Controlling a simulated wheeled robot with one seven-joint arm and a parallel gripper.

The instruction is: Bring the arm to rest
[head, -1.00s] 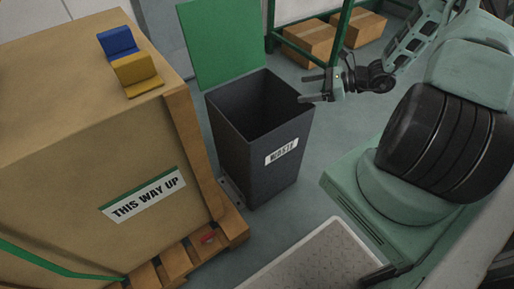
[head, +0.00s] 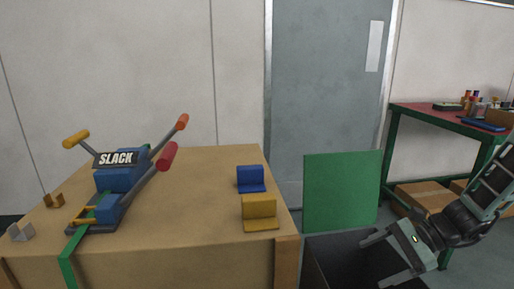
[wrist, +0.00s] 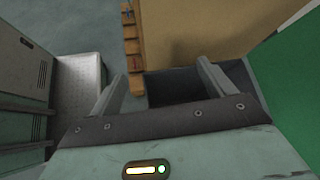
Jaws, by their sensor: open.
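My gripper (head: 388,257) is at the lower right of the head view, in front of and over the dark waste bin (head: 330,262). Its two fingers are spread wide with nothing between them. In the wrist view my gripper (wrist: 160,85) also shows open and empty, with the bin's dark opening (wrist: 170,85) beyond the fingers. The bin's green lid (head: 342,192) stands upright behind it. My arm comes in from the right edge of the head view.
A large cardboard crate (head: 190,262) stands at the left, bearing a blue ratchet tensioner (head: 122,172) with a SLACK label, a blue bracket (head: 250,180) and a yellow bracket (head: 260,212). A green-framed bench (head: 447,119) stands at the right. A grey door (head: 322,90) is behind.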

